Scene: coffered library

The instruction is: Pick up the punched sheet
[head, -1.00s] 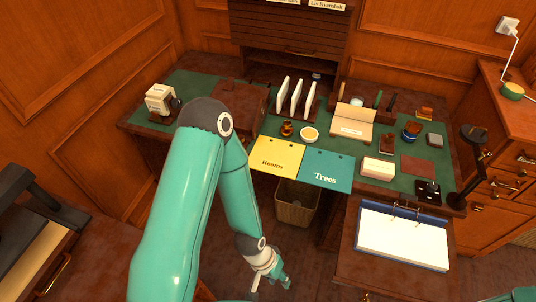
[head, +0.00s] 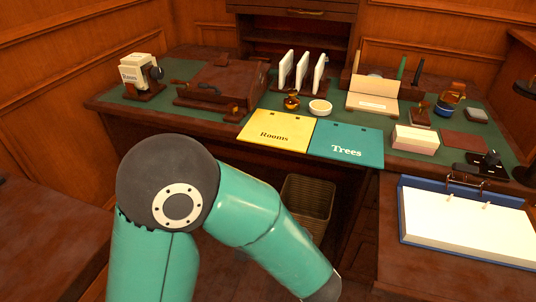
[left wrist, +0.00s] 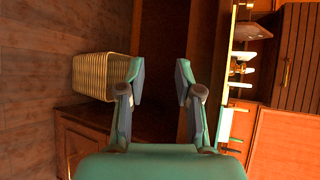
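Two sheets with punched holes along their far edges lie side by side at the desk's front edge in the head view. One is a yellow sheet (head: 276,132) marked "Rooms"; the other is a teal sheet (head: 346,144) marked "Trees". My left arm crosses the lower part of the head view, with its gripper out of frame. In the left wrist view my left gripper (left wrist: 159,72) is open, with nothing between its fingers. The sheets cannot be clearly made out there. My right gripper is in neither view.
A wastebasket (head: 308,205) stands under the desk (head: 120,106); it also shows in the left wrist view (left wrist: 90,77). A ring binder (head: 465,222) lies open at right. A white dish (head: 320,107), a box of cards (head: 415,140) and upright holders stand behind or beside the sheets.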

